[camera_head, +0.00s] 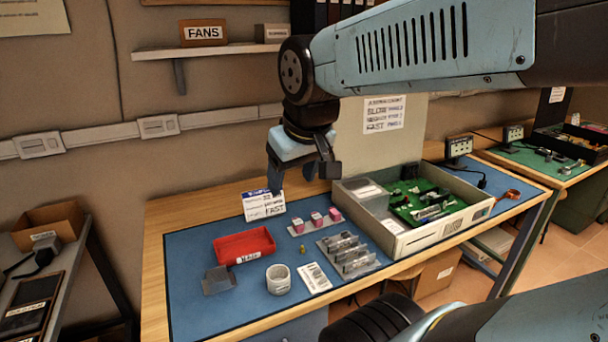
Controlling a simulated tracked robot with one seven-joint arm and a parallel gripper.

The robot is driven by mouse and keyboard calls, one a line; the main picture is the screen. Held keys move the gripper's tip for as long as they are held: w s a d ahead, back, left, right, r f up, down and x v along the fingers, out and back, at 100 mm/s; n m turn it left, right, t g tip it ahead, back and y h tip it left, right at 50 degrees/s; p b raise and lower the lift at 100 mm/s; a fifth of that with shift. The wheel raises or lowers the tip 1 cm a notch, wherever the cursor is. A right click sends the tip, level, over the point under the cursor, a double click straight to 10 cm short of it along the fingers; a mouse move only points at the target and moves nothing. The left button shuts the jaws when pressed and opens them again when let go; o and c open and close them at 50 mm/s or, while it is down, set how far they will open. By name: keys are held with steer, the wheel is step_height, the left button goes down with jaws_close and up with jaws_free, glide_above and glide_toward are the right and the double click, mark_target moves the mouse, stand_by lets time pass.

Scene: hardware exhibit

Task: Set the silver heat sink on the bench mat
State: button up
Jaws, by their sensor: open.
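The blue bench mat (200,258) covers most of the wooden bench top. Grey and silver finned pieces (346,254) that look like heat sinks stand in a row on a pale holder on the mat, left of the open computer case. I cannot tell at this size which one is the silver heat sink. My gripper (296,179) hangs pointing down above the back of the bench, behind and above the finned pieces. Its two fingers are apart with nothing between them.
A red tray (244,246), dark grey piece (218,280), pale round cup (278,279), white label card (314,278) and pink-and-white blocks (317,219) crowd the mat. An open case (411,208) with a green board stands right.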

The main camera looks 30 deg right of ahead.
steer(key=shift+s+d+r+m+t, duration=0.15)
steer(key=shift+s+d+m, duration=0.2)
steer(key=shift+s, duration=0.2)
steer(key=shift+s+d+r+m+t, duration=0.1)
steer(key=shift+s+d+m+t, duration=0.1)
steer(key=shift+s+m, duration=0.25)
